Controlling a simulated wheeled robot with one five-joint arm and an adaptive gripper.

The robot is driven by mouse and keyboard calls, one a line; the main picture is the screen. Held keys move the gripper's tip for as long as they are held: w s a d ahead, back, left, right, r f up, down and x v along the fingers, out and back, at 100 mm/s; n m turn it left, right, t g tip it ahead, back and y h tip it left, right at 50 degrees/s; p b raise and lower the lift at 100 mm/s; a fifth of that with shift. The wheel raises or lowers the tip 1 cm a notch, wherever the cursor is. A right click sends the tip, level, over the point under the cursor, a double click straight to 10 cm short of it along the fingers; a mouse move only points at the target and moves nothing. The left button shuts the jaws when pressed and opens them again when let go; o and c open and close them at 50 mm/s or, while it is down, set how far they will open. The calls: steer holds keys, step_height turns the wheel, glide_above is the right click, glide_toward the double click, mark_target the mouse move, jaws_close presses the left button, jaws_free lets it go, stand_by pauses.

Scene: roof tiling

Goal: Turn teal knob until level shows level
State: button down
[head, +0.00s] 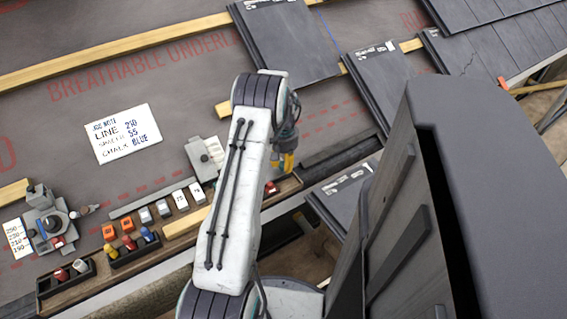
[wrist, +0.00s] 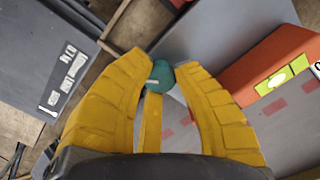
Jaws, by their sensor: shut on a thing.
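The teal knob (wrist: 160,76) is round with a pale mark on its face. An orange level (wrist: 250,72) lies to the right of the knob, with a yellow-green vial (wrist: 284,77). In the head view my gripper (head: 284,165) is partly behind my arm, and the knob is hidden there.
Dark tiles (head: 285,45) lie on the grey underlay, with a stack of tiles at right. A note card (head: 127,133) lies at left.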

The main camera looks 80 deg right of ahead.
mark_target(283, 163)
steer(key=c, duration=0.9)
jaws_free()
step_height(283, 163, up, 12)
steer(key=shift+o, duration=0.2)
